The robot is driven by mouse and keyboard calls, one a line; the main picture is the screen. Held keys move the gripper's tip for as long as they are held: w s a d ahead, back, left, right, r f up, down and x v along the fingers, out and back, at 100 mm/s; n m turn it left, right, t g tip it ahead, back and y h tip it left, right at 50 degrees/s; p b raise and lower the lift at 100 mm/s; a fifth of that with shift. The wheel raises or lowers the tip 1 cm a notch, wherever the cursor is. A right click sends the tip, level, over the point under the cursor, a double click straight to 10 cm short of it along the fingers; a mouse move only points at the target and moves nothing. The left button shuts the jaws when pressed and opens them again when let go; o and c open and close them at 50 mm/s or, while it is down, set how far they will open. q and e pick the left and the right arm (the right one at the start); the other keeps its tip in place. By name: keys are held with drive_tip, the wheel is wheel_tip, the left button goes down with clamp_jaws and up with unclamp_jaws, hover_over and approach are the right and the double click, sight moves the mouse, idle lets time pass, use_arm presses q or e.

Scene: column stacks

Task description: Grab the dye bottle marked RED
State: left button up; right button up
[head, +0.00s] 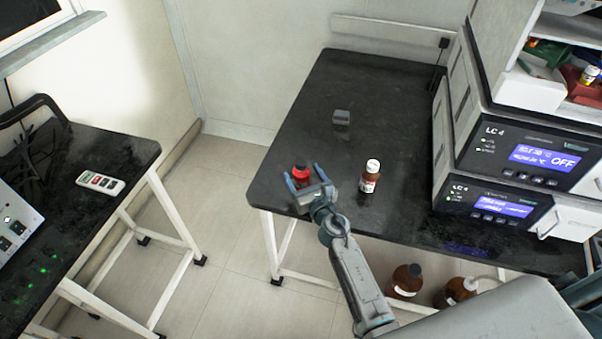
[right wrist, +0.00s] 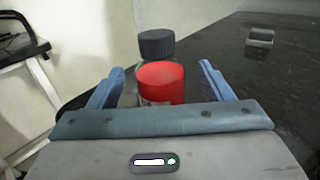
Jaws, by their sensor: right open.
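A small red bottle top (head: 301,174) stands near the left edge of the black table. In the right wrist view a red cylinder (right wrist: 160,82) with a little white below it shows between the fingers. A dark ribbed cap (right wrist: 156,44) on a grey shoulder rises just behind or above it; I cannot tell whether this is one bottle or two. No lettering can be read. My right gripper (head: 305,182) is open, its fingers on either side of the red part, with gaps in the wrist view (right wrist: 161,72). The lower bottle is hidden by the gripper. My left gripper is not seen.
A brown bottle with a white cap (head: 369,177) stands right of the gripper. A small grey block (head: 341,117) lies farther back on the black table (head: 390,95). Stacked LC 4 units (head: 500,205) fill the right side. Brown bottles (head: 407,281) stand below the table.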

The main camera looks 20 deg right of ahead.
drive_tip(key=shift+w+a, duration=0.1)
drive_tip(key=shift+w, duration=0.95)
drive_tip(key=shift+s, duration=0.1)
drive_tip(key=c, duration=1.1)
drive_tip(key=shift+c, duration=0.3)
